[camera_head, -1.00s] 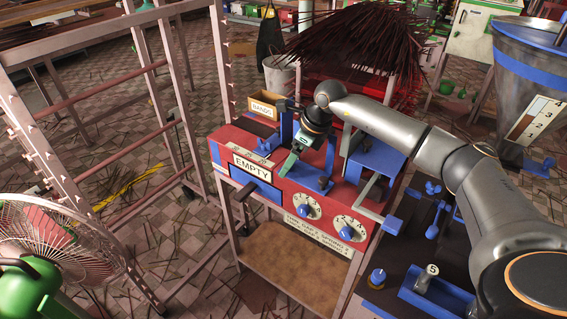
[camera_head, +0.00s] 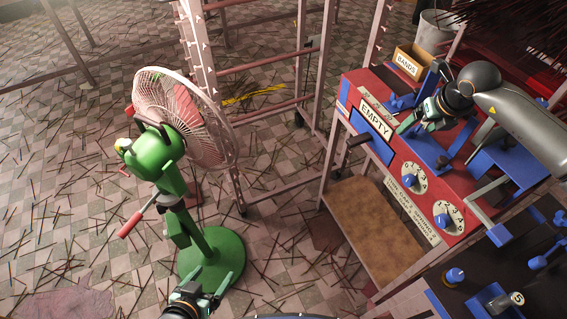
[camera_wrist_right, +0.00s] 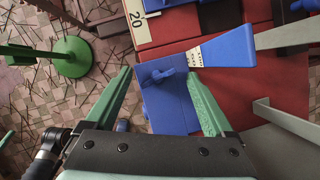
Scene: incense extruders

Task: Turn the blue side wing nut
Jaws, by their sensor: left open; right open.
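A small blue wing nut (camera_wrist_right: 168,74) shows in the right wrist view on a flat blue plate of the red machine. My right gripper (camera_wrist_right: 165,92) is open, with its green fingers spread on either side of the wing nut; I cannot tell whether they touch it. In the head view my right gripper (camera_head: 408,124) hangs over the machine top, and its arm and wrist hide the nut. My left gripper (camera_head: 212,292) is open and empty at the bottom edge, in front of the green fan's base.
A green fan (camera_head: 215,258) stands on the stick-littered floor, left of the rack. The red machine (camera_head: 460,185) carries an EMPTY sign (camera_head: 374,121), two dials and a BANDS box (camera_head: 408,64). A blue scoop-shaped part (camera_wrist_right: 228,48) lies close beside the right fingers.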

